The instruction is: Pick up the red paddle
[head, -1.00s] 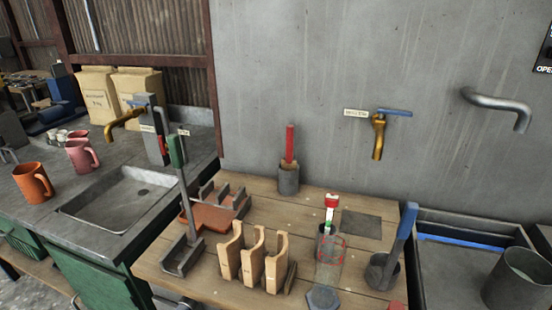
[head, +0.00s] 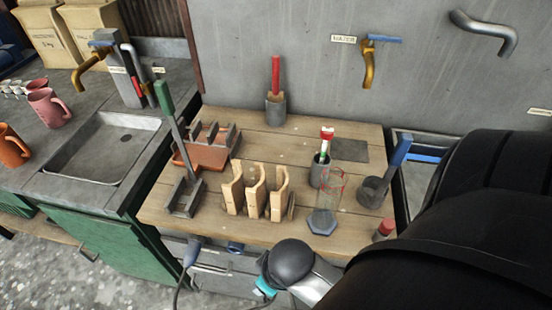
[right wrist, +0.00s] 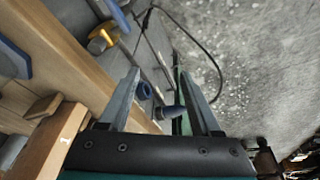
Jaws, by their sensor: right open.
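The red paddle (head: 275,76) stands upright at the back of the wooden table, its long red handle up. Its lower end is hidden inside a grey cup (head: 275,111). My right gripper (right wrist: 160,72) is open, with nothing between its fingers in the right wrist view. It is low by the table's front edge, well apart from the paddle, which that view does not show. My left gripper is not in view.
The wooden table (head: 160,208) also bears a green-handled tool (head: 164,97), wooden holders (head: 255,192), a clear glass (head: 326,190) and a blue-handled paddle (head: 398,150) in a grey cup. A sink (head: 105,150) is left. The tabletop before the red paddle has some free room.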

